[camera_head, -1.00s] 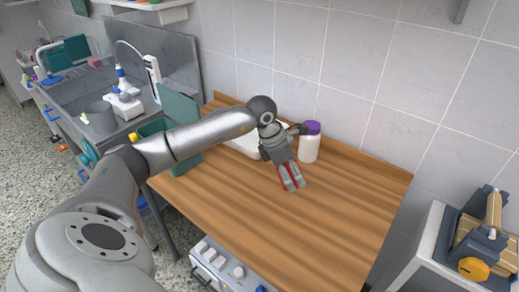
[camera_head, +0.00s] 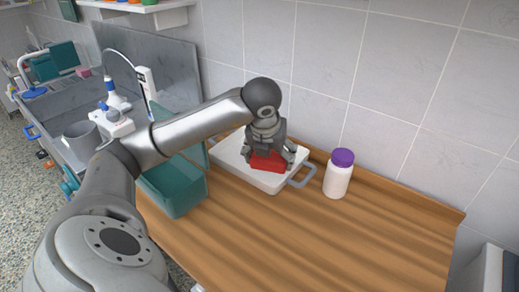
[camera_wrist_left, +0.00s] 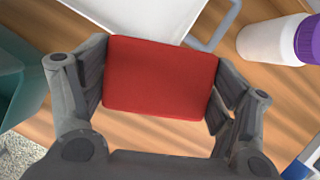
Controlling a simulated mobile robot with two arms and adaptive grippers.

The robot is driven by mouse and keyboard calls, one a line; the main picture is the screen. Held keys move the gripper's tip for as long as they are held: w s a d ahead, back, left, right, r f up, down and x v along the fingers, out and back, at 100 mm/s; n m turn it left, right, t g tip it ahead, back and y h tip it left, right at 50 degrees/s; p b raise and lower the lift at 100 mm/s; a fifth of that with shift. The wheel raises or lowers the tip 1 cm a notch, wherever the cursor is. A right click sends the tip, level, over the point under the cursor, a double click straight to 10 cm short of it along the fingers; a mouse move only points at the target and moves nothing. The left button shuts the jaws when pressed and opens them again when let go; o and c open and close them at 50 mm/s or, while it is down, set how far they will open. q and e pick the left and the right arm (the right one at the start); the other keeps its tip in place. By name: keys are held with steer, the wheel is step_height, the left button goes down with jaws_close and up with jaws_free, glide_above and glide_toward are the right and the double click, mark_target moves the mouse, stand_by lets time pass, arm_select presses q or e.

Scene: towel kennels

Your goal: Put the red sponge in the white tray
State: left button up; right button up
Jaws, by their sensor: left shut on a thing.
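My left gripper (camera_head: 270,155) is shut on the red sponge (camera_head: 268,163). In the head view the gripper and sponge appear over the white tray (camera_head: 262,183), which has grey handles. In the left wrist view the sponge (camera_wrist_left: 160,78) sits between the two fingers (camera_wrist_left: 160,90). There the white tray (camera_wrist_left: 150,12) shows at the top, beyond the sponge, and wood shows below the sponge, so it is held up at the tray's near side. Whether it touches the tray cannot be told. My right gripper is not in view.
A white bottle with a purple lid (camera_head: 339,174) stands right of the tray, close to its handle. A teal bin (camera_head: 178,190) stands to the left. The wooden counter (camera_head: 330,240) is clear in front. A tiled wall (camera_head: 350,70) rises behind.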

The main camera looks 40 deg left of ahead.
arm_select(q)
steer(key=shift+w+a+f, duration=0.15)
steer(key=shift+w+a, duration=0.1)
steer(key=shift+a, duration=0.05)
steer(key=w+a+f+b, duration=0.4)
steer(key=w+a+f, duration=0.4)
steer(key=shift+w+a+f+b, duration=0.3)
steer(key=shift+w+f+b, duration=0.05)
steer(key=shift+w+a+f, duration=0.1)
steer(key=shift+f, duration=0.15)
steer(key=f+b, duration=0.3)
steer(key=shift+w+a+f, duration=0.15)
steer(key=shift+a+f, duration=0.05)
steer(key=shift+r, duration=0.1)
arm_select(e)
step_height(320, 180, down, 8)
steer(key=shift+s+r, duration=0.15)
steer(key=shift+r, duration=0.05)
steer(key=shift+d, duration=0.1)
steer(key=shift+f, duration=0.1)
